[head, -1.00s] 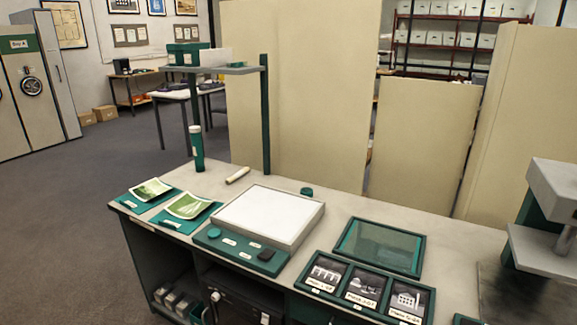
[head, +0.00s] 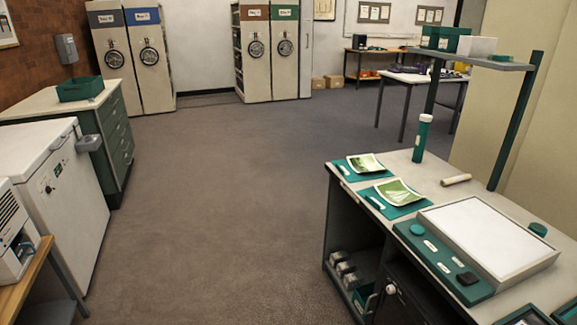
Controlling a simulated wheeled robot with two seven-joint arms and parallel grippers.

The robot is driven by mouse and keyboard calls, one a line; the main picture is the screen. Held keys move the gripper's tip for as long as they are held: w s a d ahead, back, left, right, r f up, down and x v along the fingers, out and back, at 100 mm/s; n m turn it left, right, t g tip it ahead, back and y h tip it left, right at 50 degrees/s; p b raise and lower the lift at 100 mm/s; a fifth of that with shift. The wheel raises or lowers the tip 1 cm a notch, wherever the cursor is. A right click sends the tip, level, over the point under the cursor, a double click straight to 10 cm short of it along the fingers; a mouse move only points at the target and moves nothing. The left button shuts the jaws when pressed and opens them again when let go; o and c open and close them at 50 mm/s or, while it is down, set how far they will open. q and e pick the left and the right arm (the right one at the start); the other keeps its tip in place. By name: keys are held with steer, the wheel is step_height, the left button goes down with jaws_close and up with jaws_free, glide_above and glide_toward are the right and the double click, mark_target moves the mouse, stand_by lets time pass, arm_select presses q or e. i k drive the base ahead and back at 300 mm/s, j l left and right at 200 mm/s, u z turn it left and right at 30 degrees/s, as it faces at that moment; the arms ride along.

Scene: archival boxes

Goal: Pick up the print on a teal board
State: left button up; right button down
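Two green-toned prints lie on teal boards on the workbench at the right of the head view. The farther print (head: 366,163) lies on its teal board (head: 343,168) near the bench's back left corner. The nearer print (head: 398,191) lies on its own teal board (head: 373,200), just left of the light box. Each print has slightly curled edges, and each board carries a pale strip at its left. Neither of my grippers shows in the view.
The workbench (head: 455,179) also holds a white-topped light box (head: 487,238), a teal tube (head: 422,138), a pale roll (head: 456,180) and a raised shelf (head: 478,57). A white chest (head: 62,190) and drawer cabinet (head: 117,140) stand left. The grey floor (head: 220,210) between is clear.

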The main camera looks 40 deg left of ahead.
mark_target(355, 168)
steer(key=u, duration=0.7)
steer(key=i+j+z, duration=0.1)
steer(key=z, duration=0.25)
steer(key=i+j+z, duration=0.15)
steer(key=z, duration=0.25)
steer(key=i+j+z, duration=0.1)
steer(key=z, duration=0.25)
steer(key=i+j+z, duration=0.2)
steer(key=j, duration=0.4)
steer(key=i+j+z, duration=0.15)
steer(key=j, duration=0.5)
steer(key=j+z, duration=0.2)
steer(key=j, duration=0.4)
steer(key=i+j+z, duration=0.15)
steer(key=j, duration=0.55)
